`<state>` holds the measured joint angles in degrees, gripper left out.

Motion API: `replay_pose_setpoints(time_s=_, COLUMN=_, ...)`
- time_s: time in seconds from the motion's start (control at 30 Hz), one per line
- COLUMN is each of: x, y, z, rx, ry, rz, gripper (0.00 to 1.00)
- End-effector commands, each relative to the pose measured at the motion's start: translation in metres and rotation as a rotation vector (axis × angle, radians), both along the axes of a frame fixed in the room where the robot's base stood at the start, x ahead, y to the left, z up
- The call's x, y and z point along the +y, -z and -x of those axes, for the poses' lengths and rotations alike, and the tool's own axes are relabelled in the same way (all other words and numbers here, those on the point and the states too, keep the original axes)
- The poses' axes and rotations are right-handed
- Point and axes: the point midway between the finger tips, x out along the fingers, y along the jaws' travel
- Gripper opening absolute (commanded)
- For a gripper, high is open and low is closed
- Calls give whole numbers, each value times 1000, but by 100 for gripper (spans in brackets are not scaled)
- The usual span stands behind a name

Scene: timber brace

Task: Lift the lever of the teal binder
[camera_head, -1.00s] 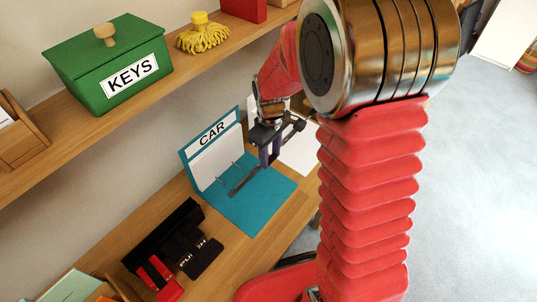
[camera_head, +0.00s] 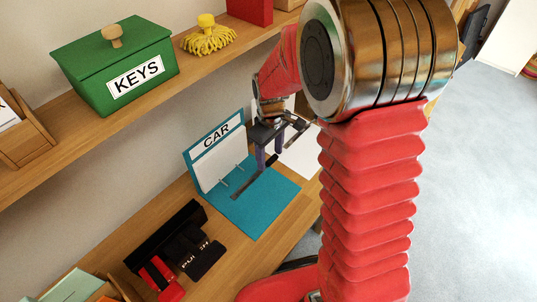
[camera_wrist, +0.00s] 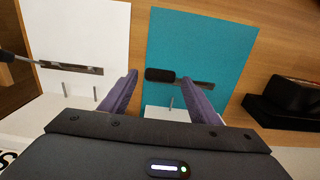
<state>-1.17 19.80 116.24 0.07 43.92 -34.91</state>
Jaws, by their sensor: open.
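The teal binder (camera_head: 262,205) lies open on the desk, its upright cover labelled CAR. Its metal ring bar (camera_head: 250,188) runs across the teal sheet, with two thin ring posts beside it. The lever's dark end (camera_wrist: 160,75) shows at the left end of the bar in the wrist view, where the teal binder (camera_wrist: 205,40) also shows. It looks low, close to the bar. My gripper (camera_head: 269,157) is open and empty above the binder, its purple fingers pointing down. In the wrist view, my gripper's (camera_wrist: 159,78) fingertips stand either side of the lever end, apart from it.
A white binder (camera_wrist: 85,30) lies close by, left in the wrist view. A black hole punch (camera_head: 180,240) and a red object (camera_head: 160,275) sit at the near left. A shelf (camera_head: 130,110) with a green KEYS box (camera_head: 115,65) overhangs the desk (camera_head: 240,255).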

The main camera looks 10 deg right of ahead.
Motion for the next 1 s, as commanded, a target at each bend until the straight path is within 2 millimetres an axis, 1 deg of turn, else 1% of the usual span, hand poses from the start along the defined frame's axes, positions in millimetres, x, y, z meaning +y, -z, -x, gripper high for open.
replay_pose_setpoints(time_s=0.13, x=0, y=-3, z=0, rx=-1, ry=0, rz=0, gripper=56)
replay_pose_setpoints(time_s=0.27, x=0, y=-14, z=-1, rx=-3, ry=0, rz=0, gripper=56)
replay_pose_setpoints(time_s=0.47, x=0, y=-44, z=0, rx=-3, ry=0, rz=0, gripper=56)
replay_pose_setpoints(time_s=0.8, x=0, y=-104, z=0, rx=-4, ry=0, rz=0, gripper=56)
replay_pose_setpoints(time_s=1.0, x=0, y=-129, z=0, rx=-2, ry=0, rz=0, gripper=56)
